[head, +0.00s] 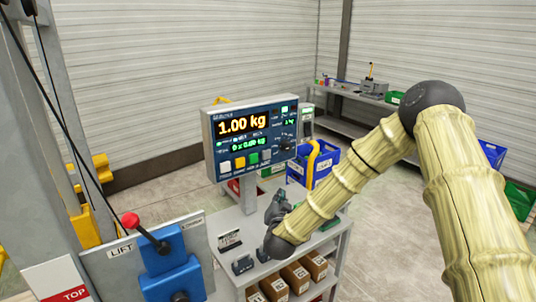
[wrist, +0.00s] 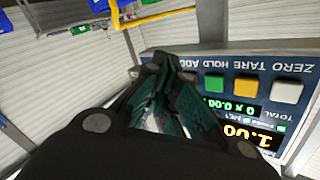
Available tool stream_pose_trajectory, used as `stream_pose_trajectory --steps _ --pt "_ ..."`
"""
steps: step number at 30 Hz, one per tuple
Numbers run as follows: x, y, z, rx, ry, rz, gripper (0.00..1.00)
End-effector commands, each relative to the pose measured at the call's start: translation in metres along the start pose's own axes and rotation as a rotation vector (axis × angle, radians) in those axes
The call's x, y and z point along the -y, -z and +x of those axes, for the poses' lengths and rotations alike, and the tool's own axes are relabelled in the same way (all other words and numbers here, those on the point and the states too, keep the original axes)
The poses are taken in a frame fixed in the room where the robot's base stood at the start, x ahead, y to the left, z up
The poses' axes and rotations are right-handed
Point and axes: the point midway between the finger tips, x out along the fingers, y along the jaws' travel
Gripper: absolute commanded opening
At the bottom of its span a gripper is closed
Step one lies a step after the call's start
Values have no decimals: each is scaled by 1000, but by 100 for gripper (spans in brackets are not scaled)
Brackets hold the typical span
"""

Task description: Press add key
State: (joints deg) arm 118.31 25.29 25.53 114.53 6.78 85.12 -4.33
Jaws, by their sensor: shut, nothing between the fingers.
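The scale's indicator panel (head: 250,140) is a blue-faced box reading 1.00 kg in orange, with a green line below. Along its lower edge sit a white, a yellow, a green and a pale key; the pale add key (head: 266,155) is the rightmost. In the wrist view the panel (wrist: 230,62) is upside down, with the ADD label at its left end. My gripper (head: 277,203) is below and in front of the panel's lower right. Its dark green fingers (wrist: 168,75) are together and empty, and largely cover the add key in the wrist view. I cannot tell whether they touch it.
A metal table (head: 228,262) below the panel carries several brown boxes (head: 296,276). A yellow bent bar (head: 313,160) and a blue bin (head: 325,160) stand to the right.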

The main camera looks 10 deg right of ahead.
Motion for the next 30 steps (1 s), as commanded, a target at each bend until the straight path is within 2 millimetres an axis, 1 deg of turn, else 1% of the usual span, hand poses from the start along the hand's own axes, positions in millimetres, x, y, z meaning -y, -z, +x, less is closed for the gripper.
stream_pose_trajectory --steps 1,3,6,9,10,12,15,25,30 --pt "5 21 10 -49 -5 22 0" --pt "11 46 20 -110 -12 48 0" --pt "17 74 29 -177 -22 76 0" --pt "20 93 35 -220 -29 94 0" --pt "20 96 36 -228 -31 98 0" --pt "21 102 37 -241 -33 103 0" --pt "22 104 38 -247 -34 105 0" --pt "23 103 39 -245 -33 104 0" --pt "29 99 47 -244 -32 103 0"
